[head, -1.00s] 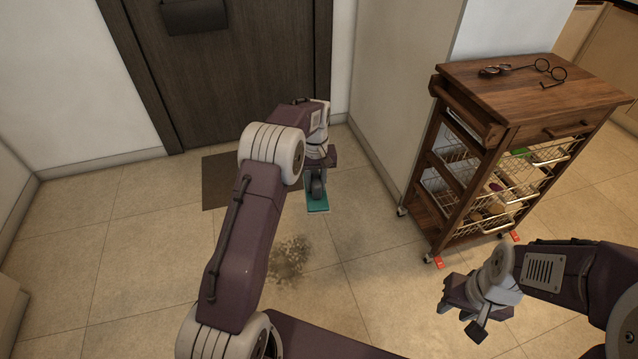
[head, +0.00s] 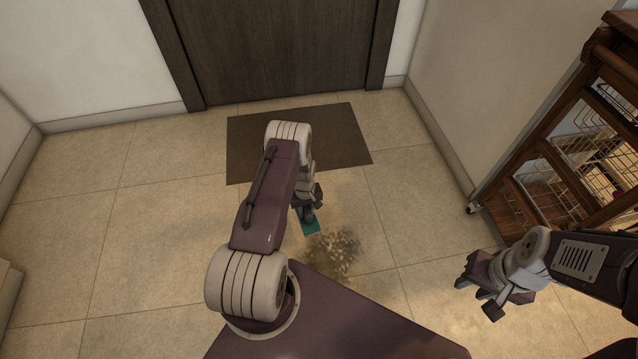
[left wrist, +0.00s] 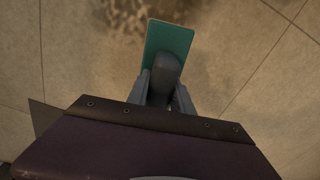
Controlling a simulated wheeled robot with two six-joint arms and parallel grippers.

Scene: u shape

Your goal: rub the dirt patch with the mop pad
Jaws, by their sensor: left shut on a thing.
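The mop pad is a flat teal plate (head: 311,227) with a grey grip block. It also shows in the left wrist view (left wrist: 168,38). My left gripper (head: 307,211) is shut on the block, which stands between its fingers in the left wrist view. The dirt patch (head: 338,252) is a brown speckled smear on the floor tiles. The pad is at the patch's upper left edge in the head view; I cannot tell whether it touches the floor. My arm and body may hide part of the patch. My right gripper (head: 480,296) is empty, its fingers apart, right of the patch.
A dark doormat (head: 345,140) lies before a dark wooden door (head: 280,45). A wooden cart (head: 530,205) with wire baskets stands at the right by the wall. The tiled floor at the left (head: 150,220) is clear.

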